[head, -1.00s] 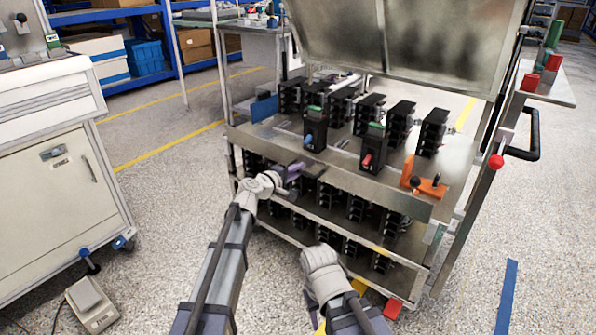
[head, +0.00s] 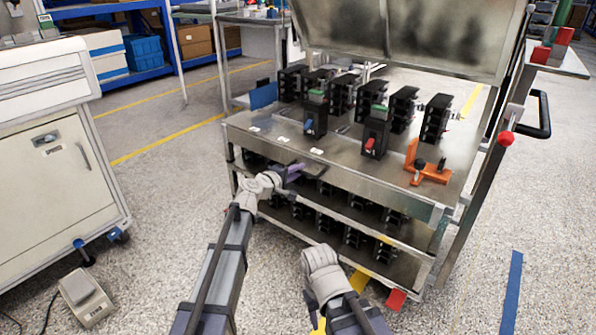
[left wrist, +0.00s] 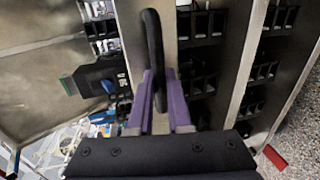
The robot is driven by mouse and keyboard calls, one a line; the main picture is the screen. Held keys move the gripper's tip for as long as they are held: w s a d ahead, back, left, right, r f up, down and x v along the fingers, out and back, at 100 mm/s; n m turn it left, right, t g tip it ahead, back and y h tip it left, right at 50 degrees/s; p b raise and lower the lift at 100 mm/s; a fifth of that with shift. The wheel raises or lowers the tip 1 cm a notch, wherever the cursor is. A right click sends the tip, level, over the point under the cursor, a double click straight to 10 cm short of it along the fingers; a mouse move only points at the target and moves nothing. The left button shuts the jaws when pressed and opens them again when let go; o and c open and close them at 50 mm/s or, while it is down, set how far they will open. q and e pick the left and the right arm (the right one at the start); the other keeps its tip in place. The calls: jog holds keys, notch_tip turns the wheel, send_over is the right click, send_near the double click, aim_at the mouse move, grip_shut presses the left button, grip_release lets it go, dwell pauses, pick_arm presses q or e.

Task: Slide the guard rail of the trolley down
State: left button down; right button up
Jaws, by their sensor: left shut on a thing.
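The guard rail (head: 375,188) is a long grey metal panel along the trolley's front edge. In the left wrist view the rail (left wrist: 128,25) carries a black bar handle (left wrist: 153,35). My left gripper (head: 294,172) is at the front of the rail, left of its middle. In the left wrist view its purple fingers (left wrist: 159,95) are shut on the handle, one on each side. The trolley deck (head: 345,137) shows above the rail, with small white labels. My right wrist is low in the head view, clear of the rail; its fingers are hidden.
Black breakers stand on the deck, one with a blue lever (head: 309,125) and one with a red lever (head: 370,145). An orange bracket (head: 428,170) is at the deck's right. More breakers fill the lower shelves. A white cabinet (head: 60,150) stands left, with free floor between.

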pick_arm(q)
jog(key=shift+s+f, duration=0.1)
jog(key=shift+f, duration=0.05)
jog(key=c, duration=1.2)
grip_release()
jog(key=shift+f, duration=0.1)
jog(key=o, duration=0.4)
jog(key=shift+c, duration=0.2)
jog(key=p+v, duration=0.1)
jog(key=v, duration=0.6)
jog(key=shift+s+a+p, duration=0.25)
jog(key=shift+p, duration=0.1)
